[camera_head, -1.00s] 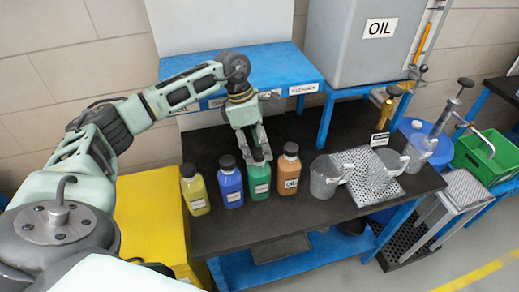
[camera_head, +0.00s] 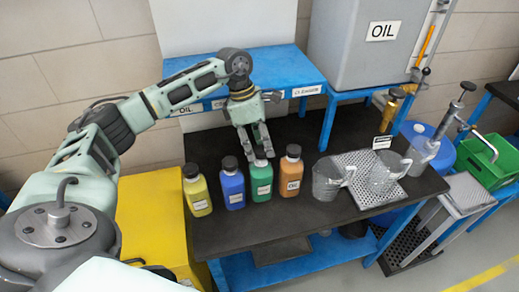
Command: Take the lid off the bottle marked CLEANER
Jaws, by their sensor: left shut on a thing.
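Four bottles with dark lids stand in a row on the black bench: yellow (camera_head: 198,193), blue (camera_head: 232,188), green (camera_head: 261,183) and orange (camera_head: 291,180). The fingers partly hide the lid. My right gripper is not in view.
A blue shelf (camera_head: 270,68) behind carries OIL and CLEANER (camera_head: 308,90) signs. Clear jugs (camera_head: 327,180) and a perforated tray (camera_head: 366,199) stand right of the bottles. A grey OIL tank (camera_head: 360,60) is at the back. The front of the bench is clear.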

